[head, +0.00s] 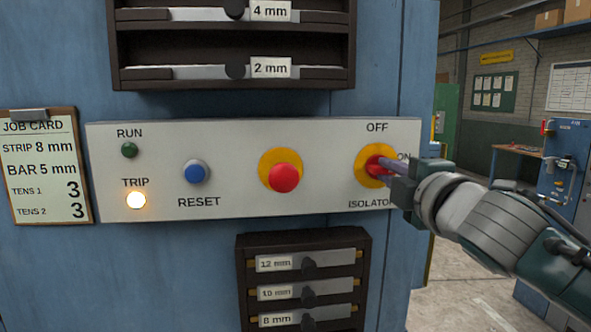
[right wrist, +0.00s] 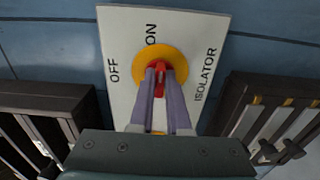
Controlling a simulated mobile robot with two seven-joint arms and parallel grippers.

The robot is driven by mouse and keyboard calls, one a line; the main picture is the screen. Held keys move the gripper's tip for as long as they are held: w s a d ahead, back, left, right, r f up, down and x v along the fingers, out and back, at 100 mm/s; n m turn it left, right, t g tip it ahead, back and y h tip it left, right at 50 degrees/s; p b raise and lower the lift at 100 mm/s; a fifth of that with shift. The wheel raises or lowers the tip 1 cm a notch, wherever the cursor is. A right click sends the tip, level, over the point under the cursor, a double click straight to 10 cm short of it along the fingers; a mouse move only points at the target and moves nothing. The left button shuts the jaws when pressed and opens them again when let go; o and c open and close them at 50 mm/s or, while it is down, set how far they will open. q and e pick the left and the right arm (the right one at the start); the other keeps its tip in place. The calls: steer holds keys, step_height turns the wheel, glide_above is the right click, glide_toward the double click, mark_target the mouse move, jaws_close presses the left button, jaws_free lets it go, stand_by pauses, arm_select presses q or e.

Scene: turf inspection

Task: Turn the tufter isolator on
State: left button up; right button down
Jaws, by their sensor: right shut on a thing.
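The isolator is a red handle (head: 372,162) on a yellow disc (head: 362,168) at the right end of the white panel (head: 225,200). OFF is printed above it and ON to its right. My right gripper (head: 384,165) is shut on the handle, coming in from the right. In the right wrist view the two purple fingers (right wrist: 160,76) pinch the red handle (right wrist: 160,66) from both sides. There the handle lies in line with the ON label, while OFF is off to the left. The fingers hide part of the handle. My left gripper is not in view.
The panel also has a dark green RUN lamp (head: 129,150), a lit TRIP lamp (head: 136,200), a blue RESET button (head: 196,172) and a red mushroom button (head: 284,177). Racks of labelled bars (head: 305,290) jut out above and below. A job card (head: 45,165) hangs left.

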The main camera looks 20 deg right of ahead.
steer(key=c, duration=0.9)
jaws_free()
steer(key=shift+s+a+f, duration=0.1)
steer(key=shift+s, duration=0.45)
steer(key=b+v, duration=0.2)
steer(key=v, duration=0.7)
steer(key=shift+b, duration=0.4)
